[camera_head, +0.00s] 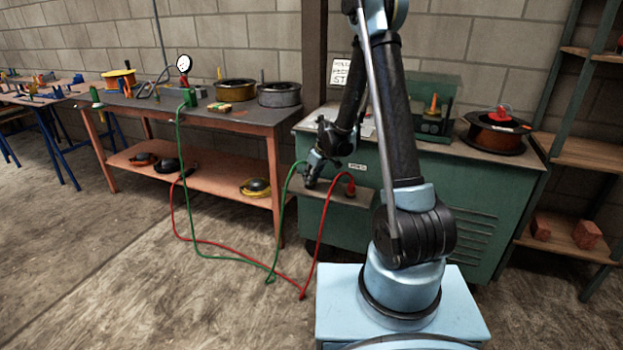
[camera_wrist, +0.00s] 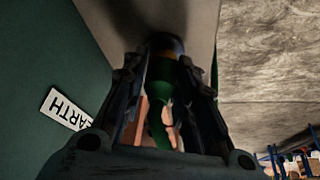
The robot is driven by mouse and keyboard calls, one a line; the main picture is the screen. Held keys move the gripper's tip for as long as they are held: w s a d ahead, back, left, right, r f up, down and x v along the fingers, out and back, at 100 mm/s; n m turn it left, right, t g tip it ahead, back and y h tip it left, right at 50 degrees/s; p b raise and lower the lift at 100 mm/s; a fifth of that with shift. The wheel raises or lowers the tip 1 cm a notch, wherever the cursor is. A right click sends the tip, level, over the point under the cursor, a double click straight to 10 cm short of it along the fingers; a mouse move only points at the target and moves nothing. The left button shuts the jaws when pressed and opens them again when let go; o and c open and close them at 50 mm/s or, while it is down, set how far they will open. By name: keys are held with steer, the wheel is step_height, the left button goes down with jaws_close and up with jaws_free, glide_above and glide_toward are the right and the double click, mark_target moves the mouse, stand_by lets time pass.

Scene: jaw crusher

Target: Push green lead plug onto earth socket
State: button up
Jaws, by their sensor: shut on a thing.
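My gripper (camera_head: 314,178) is down at the small ledge (camera_head: 352,196) on the front of the green cabinet (camera_head: 330,226). In the wrist view my gripper (camera_wrist: 171,72) is shut on the green plug (camera_wrist: 160,98), one finger on each side. The plug's far end meets a dark round part (camera_wrist: 165,42) at the ledge, likely the socket; whether it is seated cannot be told. A white EARTH label (camera_wrist: 66,110) is on the green panel beside it. The green lead (camera_head: 279,225) hangs from my gripper to the floor.
The red lead (camera_head: 308,270) loops over the floor and crosses the green lead. A workbench (camera_head: 240,124) with a gauge (camera_head: 184,64) and reels stands left. A reel (camera_head: 495,134) sits on the cabinet top. The floor at front left is clear.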

steer(key=shift+f, duration=0.4)
steer(key=o, duration=1.1)
steer(key=shift+c, duration=0.2)
steer(key=v, duration=1.1)
steer(key=shift+d+r, duration=0.15)
steer(key=shift+r, duration=0.2)
steer(key=shift+s, duration=0.1)
